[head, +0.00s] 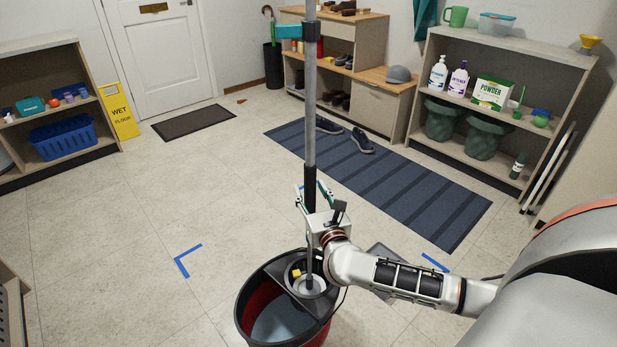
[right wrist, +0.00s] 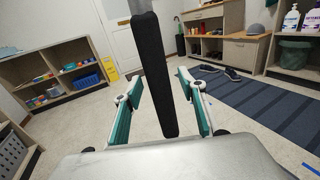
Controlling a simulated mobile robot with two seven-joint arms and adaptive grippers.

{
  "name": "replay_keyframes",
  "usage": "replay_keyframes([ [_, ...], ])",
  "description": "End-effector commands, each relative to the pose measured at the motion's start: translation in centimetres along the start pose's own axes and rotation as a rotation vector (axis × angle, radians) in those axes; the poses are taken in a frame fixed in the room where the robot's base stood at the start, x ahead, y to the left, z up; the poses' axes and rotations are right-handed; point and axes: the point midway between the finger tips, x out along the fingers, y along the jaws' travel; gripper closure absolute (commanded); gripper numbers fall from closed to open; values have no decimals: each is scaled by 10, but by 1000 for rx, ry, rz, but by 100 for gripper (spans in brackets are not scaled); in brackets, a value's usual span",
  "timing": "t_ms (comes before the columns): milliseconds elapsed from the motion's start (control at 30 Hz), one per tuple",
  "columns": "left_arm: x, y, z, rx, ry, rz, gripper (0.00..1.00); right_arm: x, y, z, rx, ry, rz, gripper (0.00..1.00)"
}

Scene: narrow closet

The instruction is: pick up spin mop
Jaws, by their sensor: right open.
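The spin mop (head: 310,120) stands upright in a black and red bucket (head: 246,302), its grey pole rising past the top of the head view. Its lower end sits in the bucket's wringer basket; the mop head is hidden. My right gripper (head: 313,189) is at the black lower grip of the pole. In the right wrist view the black grip (right wrist: 155,75) stands between the two teal-padded fingers, with a visible gap on each side. The right gripper is open and not closed on the pole. My left gripper is not in view.
A blue striped rug (head: 380,180) with dark shoes lies behind the bucket. Shelves (head: 480,130) stand at right and left (head: 45,110). A yellow wet-floor sign (head: 118,112) leans by the left shelf. Tiled floor left of the bucket is clear, with blue corner tape.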

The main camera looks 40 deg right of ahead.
Motion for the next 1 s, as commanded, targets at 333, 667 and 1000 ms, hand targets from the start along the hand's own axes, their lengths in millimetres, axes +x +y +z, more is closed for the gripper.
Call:
replay_keyframes([
  [333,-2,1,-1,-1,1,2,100,7,0,0,0,0,1,62],
  [667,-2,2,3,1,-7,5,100,8,0,4,0,-7,1,100],
  [1000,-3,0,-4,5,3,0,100,9,0,24,4,-14,1,100],
])
